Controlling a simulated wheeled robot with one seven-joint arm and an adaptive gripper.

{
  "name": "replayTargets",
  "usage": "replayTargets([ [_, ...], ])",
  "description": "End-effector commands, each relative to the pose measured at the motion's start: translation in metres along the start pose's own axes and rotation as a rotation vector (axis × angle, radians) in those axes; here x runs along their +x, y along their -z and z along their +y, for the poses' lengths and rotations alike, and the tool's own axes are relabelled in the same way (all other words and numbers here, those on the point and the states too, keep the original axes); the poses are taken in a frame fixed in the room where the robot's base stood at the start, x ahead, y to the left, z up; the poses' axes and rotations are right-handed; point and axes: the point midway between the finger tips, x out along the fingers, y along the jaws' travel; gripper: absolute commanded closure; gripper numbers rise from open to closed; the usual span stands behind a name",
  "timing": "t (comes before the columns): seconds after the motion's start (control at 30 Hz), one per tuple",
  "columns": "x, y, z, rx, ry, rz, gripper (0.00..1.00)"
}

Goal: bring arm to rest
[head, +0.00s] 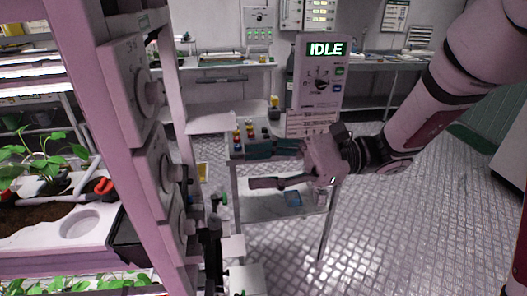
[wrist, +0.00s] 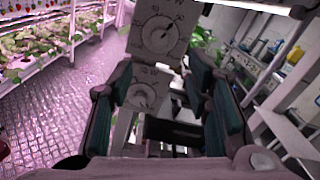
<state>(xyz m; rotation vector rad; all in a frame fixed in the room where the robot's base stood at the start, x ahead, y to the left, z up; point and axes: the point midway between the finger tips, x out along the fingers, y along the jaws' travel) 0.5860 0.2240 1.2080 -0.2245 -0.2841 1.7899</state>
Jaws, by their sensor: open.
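My gripper (head: 252,167) is in the middle of the head view, at the end of my arm, which comes in from the upper right. Its two fingers are spread apart and point left, toward the rack post with the dials. Nothing shows between the fingers. In the wrist view my gripper (wrist: 160,85) also shows open, with dark green finger pads to either side. The upper dial box (wrist: 155,40) and a lower dial box (wrist: 142,92) appear beyond and between the fingers in that view. I see no contact with them.
A pink rack post (head: 92,130) carrying dial boxes (head: 130,85) stands at the left. A planter (head: 60,225) sits behind it. The metal floor (head: 400,230) at right is clear.

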Motion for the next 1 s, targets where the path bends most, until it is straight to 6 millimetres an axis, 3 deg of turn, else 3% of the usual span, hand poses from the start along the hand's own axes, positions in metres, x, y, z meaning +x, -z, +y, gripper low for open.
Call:
replayTargets([
  [0.13,0.002,-0.010,0.020,-0.062,-0.078,0.079,0.55],
  [0.27,-0.002,-0.018,0.056,-0.172,-0.213,0.230,0.55],
  [0.47,-0.027,-0.021,0.110,-0.379,-0.432,0.506,0.55],
  [0.7,-0.081,-0.022,0.152,-0.645,-0.672,0.855,0.55],
  [1.0,-0.159,-0.041,0.168,-0.964,-0.936,1.284,0.55],
])
